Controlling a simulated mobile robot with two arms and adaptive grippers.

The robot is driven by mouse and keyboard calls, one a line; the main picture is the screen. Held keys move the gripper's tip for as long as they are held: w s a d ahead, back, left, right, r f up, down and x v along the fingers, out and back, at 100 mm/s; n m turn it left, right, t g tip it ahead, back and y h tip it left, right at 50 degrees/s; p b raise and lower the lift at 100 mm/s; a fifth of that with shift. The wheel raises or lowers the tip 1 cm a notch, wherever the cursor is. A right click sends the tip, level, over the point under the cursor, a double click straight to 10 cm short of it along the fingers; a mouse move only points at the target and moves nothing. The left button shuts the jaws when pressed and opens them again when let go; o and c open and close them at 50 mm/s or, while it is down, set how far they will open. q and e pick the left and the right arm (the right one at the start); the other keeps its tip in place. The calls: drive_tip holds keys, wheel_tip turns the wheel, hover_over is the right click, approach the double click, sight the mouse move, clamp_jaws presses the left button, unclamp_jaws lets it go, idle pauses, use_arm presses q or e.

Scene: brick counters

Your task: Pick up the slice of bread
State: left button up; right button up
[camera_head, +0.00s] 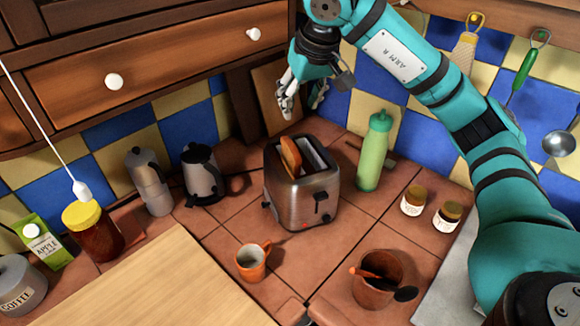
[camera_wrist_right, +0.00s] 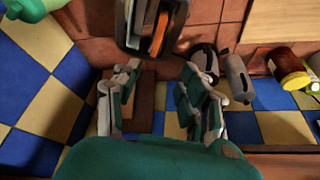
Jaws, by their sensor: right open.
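The slice of bread (camera_head: 290,157) stands upright in one slot of the steel toaster (camera_head: 298,200), its top sticking out. In the right wrist view the bread (camera_wrist_right: 160,32) shows as a brown strip in the toaster (camera_wrist_right: 131,25) at the top. My right gripper (camera_head: 302,104) is open and empty, above and behind the toaster near the wall, apart from the bread. In the wrist view its two fingers (camera_wrist_right: 160,76) are spread, with the bread beyond their tips. The lower part of the bread is hidden in the slot. My left gripper is not in view.
A green bottle (camera_head: 375,152) stands right of the toaster, a kettle (camera_head: 203,175) and moka pot (camera_head: 149,182) left. A board (camera_head: 274,96) leans in the corner behind.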

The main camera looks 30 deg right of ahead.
drive_tip(key=p, duration=0.3)
approach(291, 143)
drive_tip(key=x, duration=0.2)
drive_tip(key=a+x, duration=0.1)
drive_tip(key=x, duration=0.1)
drive_tip(key=shift+f, duration=0.45)
drive_tip(key=shift+w+f, duration=0.15)
drive_tip(key=shift+f, duration=0.4)
drive_tip(key=p+x, duration=0.1)
drive_tip(key=x, duration=0.2)
drive_tip(key=d+p+x, duration=0.1)
drive_tip(key=shift+w+f+p, duration=0.3)
drive_tip(key=shift+w+p, duration=0.05)
drive_tip(key=shift+f, duration=0.25)
clamp_jaws()
